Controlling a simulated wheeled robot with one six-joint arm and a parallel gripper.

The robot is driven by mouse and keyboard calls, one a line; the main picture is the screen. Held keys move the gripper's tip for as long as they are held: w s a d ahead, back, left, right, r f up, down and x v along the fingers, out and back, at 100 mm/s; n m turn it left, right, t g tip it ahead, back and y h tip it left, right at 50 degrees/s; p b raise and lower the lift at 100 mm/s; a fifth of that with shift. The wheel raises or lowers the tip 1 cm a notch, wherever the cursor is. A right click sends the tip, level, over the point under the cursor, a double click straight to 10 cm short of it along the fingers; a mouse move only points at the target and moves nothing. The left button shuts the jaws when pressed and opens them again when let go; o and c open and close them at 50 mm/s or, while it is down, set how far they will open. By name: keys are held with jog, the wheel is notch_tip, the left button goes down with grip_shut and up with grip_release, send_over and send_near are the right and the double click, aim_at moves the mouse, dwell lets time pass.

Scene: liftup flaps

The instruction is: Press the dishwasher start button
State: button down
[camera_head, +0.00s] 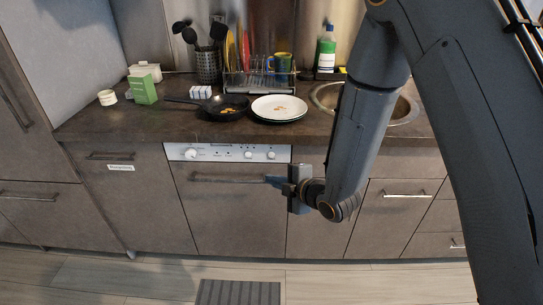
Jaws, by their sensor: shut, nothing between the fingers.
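The dishwasher (235,222) is built into the counter front, with its door closed and a long bar handle (228,179). Its white control panel (236,153) runs along the top, just under the counter edge, with a larger dial at the left and small knobs and buttons along it. Which one is the start button is too small to tell. My gripper (270,181) is at the right end of the dishwasher handle in the picture, below the panel's right end. It points left and is shut with nothing in it. I cannot tell whether it touches the door.
On the counter (130,122) stand a frying pan (226,106), stacked plates (279,108), a dish rack (262,82), a green box (142,89) and a bottle (326,50). A sink (408,108) lies behind my arm. A grey mat (238,292) lies on the floor before the dishwasher.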

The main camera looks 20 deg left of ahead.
jog(key=shift+w+a+b, duration=0.3)
jog(key=shift+w+b, duration=0.05)
jog(key=shift+w, duration=1.05)
jog(key=shift+w+a+b, duration=0.35)
jog(key=shift+w, duration=1.1)
jog(key=shift+w+a+b, duration=0.3)
jog(key=shift+w+b, duration=0.05)
jog(key=shift+w, duration=1.05)
jog(key=shift+w, duration=0.1)
jog(key=shift+w+a, duration=0.1)
jog(key=shift+w, duration=0.2)
jog(key=shift+w+a+b, duration=0.1)
jog(key=shift+w+b, duration=0.2)
jog(key=shift+w, duration=0.05)
jog(key=shift+s+d, duration=0.2)
jog(key=shift+s, duration=0.55)
jog(key=shift+s+d+p, duration=0.2)
jog(key=shift+s+p, duration=0.05)
jog(key=shift+s, duration=0.55)
jog(key=shift+s+d+p, duration=0.15)
jog(key=shift+s+p, duration=0.05)
jog(key=shift+s, duration=0.65)
jog(key=shift+s+d+p, duration=0.2)
jog(key=shift+s+p, duration=0.05)
jog(key=shift+s, duration=0.55)
